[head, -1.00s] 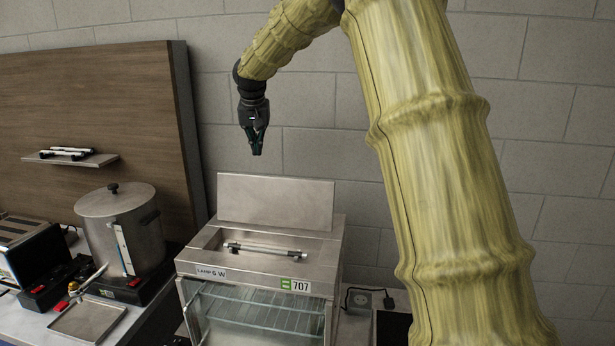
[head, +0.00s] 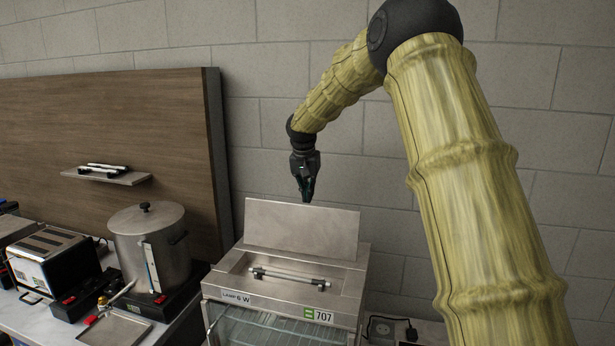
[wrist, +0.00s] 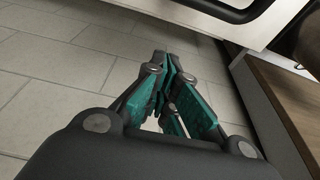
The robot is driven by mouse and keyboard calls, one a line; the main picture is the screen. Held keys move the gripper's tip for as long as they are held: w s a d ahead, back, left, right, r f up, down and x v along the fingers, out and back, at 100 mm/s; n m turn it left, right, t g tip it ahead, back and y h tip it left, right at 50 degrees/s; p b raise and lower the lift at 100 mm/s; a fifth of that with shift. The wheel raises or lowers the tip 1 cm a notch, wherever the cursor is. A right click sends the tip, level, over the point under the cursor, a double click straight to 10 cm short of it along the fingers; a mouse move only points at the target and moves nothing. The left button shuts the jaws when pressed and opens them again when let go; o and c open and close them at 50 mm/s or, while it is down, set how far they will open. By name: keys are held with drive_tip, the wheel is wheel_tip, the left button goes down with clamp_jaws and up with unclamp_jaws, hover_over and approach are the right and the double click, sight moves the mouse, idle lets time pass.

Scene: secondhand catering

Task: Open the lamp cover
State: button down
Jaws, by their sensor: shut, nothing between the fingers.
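The lamp cover (head: 301,229) is a flat metal panel that stands upright at the back of the steel display case (head: 336,310). The recess in front of it is uncovered, and a lamp tube (head: 288,276) lies across it. The labels on the case's front edge read "LAMP 6 W" and "707". My gripper (head: 307,200) points down just above the top edge of the cover in the head view, and I cannot tell whether it touches. Its fingers are together and empty, and they also show in the wrist view (wrist: 168,75).
A small shelf (head: 130,179) on the wooden panel holds more tubes. A metal urn (head: 150,250), a toaster (head: 50,262) and a shallow tray (head: 118,330) stand to the left. A wall of blocks is behind. The wrist view shows a tiled floor (wrist: 50,70).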

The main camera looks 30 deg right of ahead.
drive_tip(key=s+a+p, duration=0.2)
drive_tip(key=a, duration=0.1)
drive_tip(key=shift+s+f+p, duration=0.2)
drive_tip(key=shift+f+p, duration=0.1)
drive_tip(key=shift+a+h+b, duration=0.15)
drive_tip(key=shift+h+b, duration=0.15)
drive_tip(key=shift+b, duration=0.3)
